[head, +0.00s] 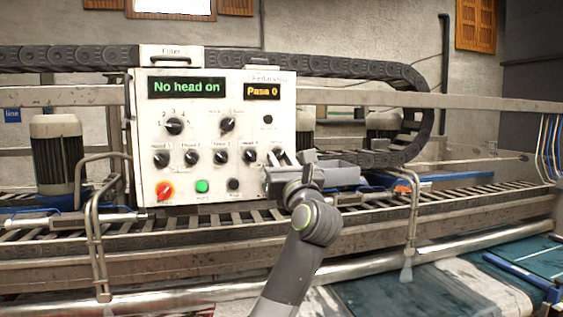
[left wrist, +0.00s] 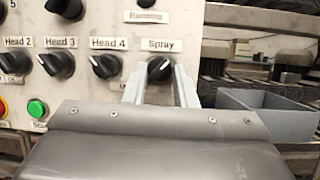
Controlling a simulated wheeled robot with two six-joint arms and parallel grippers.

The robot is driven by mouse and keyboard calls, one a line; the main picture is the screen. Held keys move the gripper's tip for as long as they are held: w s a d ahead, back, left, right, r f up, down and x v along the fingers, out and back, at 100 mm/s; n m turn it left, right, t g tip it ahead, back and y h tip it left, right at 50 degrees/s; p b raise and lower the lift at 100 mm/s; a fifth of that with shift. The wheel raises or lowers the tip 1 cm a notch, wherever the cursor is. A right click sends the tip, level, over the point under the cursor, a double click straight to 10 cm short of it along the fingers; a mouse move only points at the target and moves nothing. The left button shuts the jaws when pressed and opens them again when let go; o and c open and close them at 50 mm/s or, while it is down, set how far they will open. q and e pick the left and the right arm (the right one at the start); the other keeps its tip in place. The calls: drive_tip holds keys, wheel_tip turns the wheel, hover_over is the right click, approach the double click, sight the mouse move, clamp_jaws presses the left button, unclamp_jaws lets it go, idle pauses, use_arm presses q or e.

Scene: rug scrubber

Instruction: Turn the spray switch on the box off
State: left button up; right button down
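The box is a white control panel (head: 210,107) with a row of black knobs. The spray switch (left wrist: 160,69), a black knob labelled "Spray", is at the right end of that row in the left wrist view. A light mark shows on it, but I cannot tell its setting. My right gripper is not in view.
The Head 4 knob (left wrist: 105,66) is close left of the fingers. A green button (head: 202,186) and a red knob (head: 164,190) sit lower on the panel. A grey open bin (left wrist: 268,112) is just to the right. The display (head: 187,87) reads "No head on".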

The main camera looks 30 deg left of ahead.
use_arm(q)
drive_tip(key=c, duration=0.3)
drive_tip(key=shift+n, duration=0.3)
drive_tip(key=n+g+y+b, duration=0.1)
drive_tip(key=n+g+b, duration=0.1)
drive_tip(key=n, duration=0.1)
drive_tip(key=shift+w+d+f+n, duration=0.1)
drive_tip(key=shift+n, duration=0.3)
drive_tip(key=n+g+b, duration=0.1)
drive_tip(key=n, duration=0.2)
drive_tip(key=shift+w+d+n+g, duration=0.1)
drive_tip(key=shift+n+g, duration=0.2)
drive_tip(key=shift+n, duration=0.1)
drive_tip(key=n, duration=0.1)
drive_tip(key=n+g+b, duration=0.1)
drive_tip(key=n, duration=0.1)
drive_tip(key=shift+w+r+n+g, duration=0.1)
drive_tip(key=shift+r+n+g, duration=0.15)
drive_tip(key=shift+n+g, duration=0.05)
drive_tip(key=n+g, duration=0.1)
drive_tip(key=n, duration=0.1)
drive_tip(key=n+b, duration=0.1)
drive_tip(key=n, duration=0.1)
drive_tip(key=shift+d+r+g, duration=0.1)
drive_tip(key=shift+r+g, duration=0.1)
drive_tip(key=shift+g, duration=0.2)
drive_tip(key=shift+w+r+n+g+h, duration=0.1)
drive_tip(key=shift+n+g+h, duration=0.45)
drive_tip(key=shift+n, duration=1.35)
drive_tip(key=shift+h, duration=0.25)
